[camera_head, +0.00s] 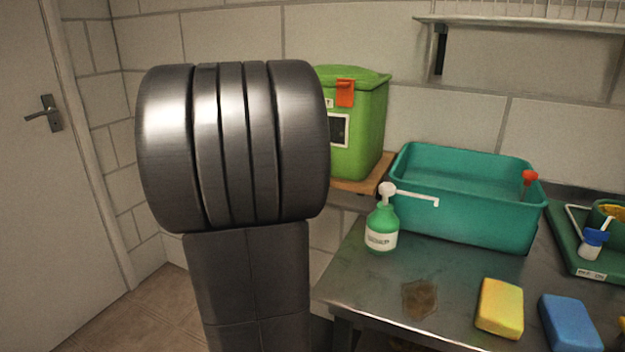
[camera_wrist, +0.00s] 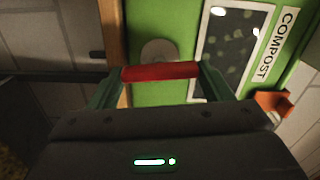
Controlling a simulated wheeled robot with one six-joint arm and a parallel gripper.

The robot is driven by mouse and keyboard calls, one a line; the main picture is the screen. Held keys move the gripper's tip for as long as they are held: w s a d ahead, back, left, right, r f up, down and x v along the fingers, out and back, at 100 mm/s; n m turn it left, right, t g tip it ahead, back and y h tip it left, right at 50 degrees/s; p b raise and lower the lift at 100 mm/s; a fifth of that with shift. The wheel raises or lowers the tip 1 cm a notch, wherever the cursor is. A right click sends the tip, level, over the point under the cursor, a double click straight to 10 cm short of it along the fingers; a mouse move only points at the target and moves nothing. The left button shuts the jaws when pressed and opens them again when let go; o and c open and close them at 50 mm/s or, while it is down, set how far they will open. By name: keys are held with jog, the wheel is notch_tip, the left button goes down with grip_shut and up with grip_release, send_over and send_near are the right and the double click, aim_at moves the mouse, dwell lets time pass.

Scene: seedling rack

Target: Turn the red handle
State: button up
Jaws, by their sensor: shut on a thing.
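The red handle (camera_wrist: 160,71) shows in the wrist view as a short red bar in front of the green compost bin (camera_wrist: 180,15). My gripper (camera_wrist: 160,76) has a green finger at each end of the bar and is shut on it. A round grey disc (camera_wrist: 159,50) sits on the bin's face just behind the handle. In the head view the bin (camera_head: 365,140) stands against the wall, partly covered by my arm. My gripper and the red handle are hidden there.
An orange latch (camera_head: 345,93) is on the bin's front. The bin stands on a wooden board (camera_head: 378,178). To the right, a metal table (camera_head: 375,300) holds a teal tub (camera_head: 455,215), a green pump bottle (camera_head: 381,228) and sponges (camera_head: 500,308). A door (camera_head: 50,200) is at left.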

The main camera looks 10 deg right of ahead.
jog(key=shift+w+a+f+m+b, duration=0.1)
jog(key=shift+f+m+b, duration=0.05)
jog(key=shift+m+b, duration=4.15)
jog(key=shift+a+f+m+b, duration=0.15)
jog(key=shift+m+b, duration=2.5)
jog(key=shift+m, duration=3.15)
jog(key=shift+d, duration=0.1)
jog(key=o, duration=1)
jog(key=shift+c, duration=0.2)
jog(key=shift+r, duration=0.1)
